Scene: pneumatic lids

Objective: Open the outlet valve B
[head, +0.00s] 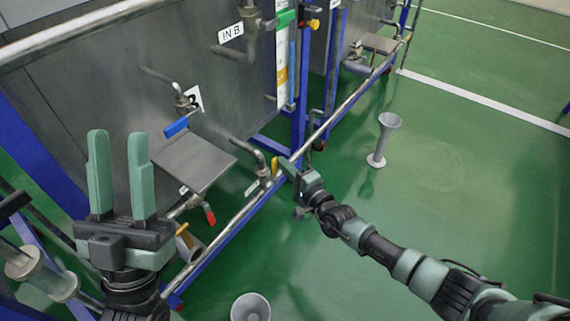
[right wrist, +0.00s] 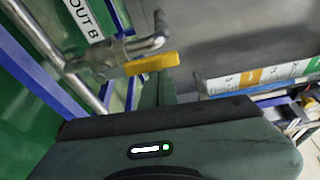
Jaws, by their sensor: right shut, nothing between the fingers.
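Outlet valve B has a yellow handle (head: 274,167) on a metal pipe low on the tank's front, beside a small white label. In the right wrist view the yellow handle (right wrist: 150,65) points rightward from the valve, close to the pipe, near the "OUT B" label (right wrist: 88,22). My right gripper (head: 286,167) is shut and empty, just right of the handle. Its fingers (right wrist: 159,91) also show right below the handle; I cannot tell whether they touch it. My left gripper (head: 120,170) is open and empty, upright before the tank, away from valve B.
A blue-handled valve (head: 177,127), a red-handled valve (head: 210,214) and a grey shelf (head: 195,160) are on the left. The "IN B" label (head: 231,33) is above. A grey funnel-shaped stand (head: 388,125) stands on the green floor, mostly clear at right.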

